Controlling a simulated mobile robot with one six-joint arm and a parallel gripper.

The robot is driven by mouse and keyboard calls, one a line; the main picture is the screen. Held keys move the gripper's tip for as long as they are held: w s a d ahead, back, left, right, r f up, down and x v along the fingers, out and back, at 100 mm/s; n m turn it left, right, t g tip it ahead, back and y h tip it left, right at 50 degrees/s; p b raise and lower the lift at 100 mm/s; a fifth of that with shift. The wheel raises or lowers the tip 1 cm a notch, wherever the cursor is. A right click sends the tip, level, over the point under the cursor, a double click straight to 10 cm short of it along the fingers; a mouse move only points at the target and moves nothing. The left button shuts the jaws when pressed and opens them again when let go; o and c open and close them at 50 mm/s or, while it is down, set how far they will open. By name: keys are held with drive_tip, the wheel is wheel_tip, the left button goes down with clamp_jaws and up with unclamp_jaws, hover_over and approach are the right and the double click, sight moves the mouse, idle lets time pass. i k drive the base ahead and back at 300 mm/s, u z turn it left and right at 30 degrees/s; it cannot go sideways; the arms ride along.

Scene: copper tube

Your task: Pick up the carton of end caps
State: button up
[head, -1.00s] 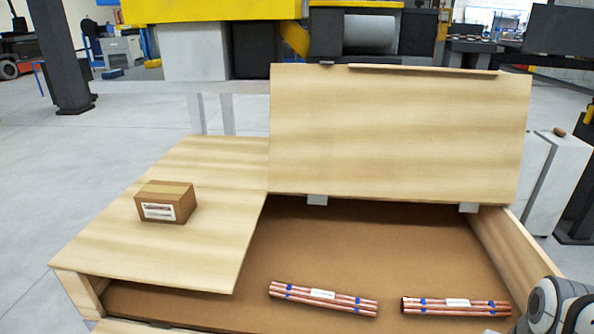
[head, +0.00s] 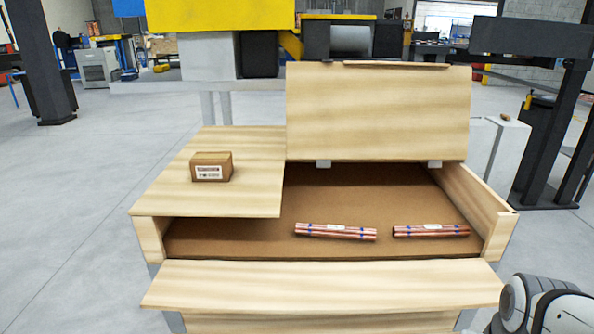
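The carton of end caps (head: 211,167) is a small brown cardboard box with a white label on its front. It stands upright on the closed left part of the wooden crate's top (head: 240,190), near the middle of that panel. Nothing touches it. My gripper is not in view; only a white and grey piece of my arm shows at the bottom right corner, well apart from the carton.
The crate's right lid (head: 378,112) stands raised. Two bundles of copper tubes, a left one (head: 336,232) and a right one (head: 431,231), lie on the brown crate floor (head: 380,195). A front flap (head: 320,285) hangs open towards me. Grey floor (head: 80,220) is clear at the left.

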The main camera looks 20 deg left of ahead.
sight(205, 166)
drive_tip(key=z, duration=0.05)
drive_tip(key=k, duration=0.85)
drive_tip(key=u, duration=1.1)
drive_tip(key=i, duration=2.15)
drive_tip(key=u, duration=0.05)
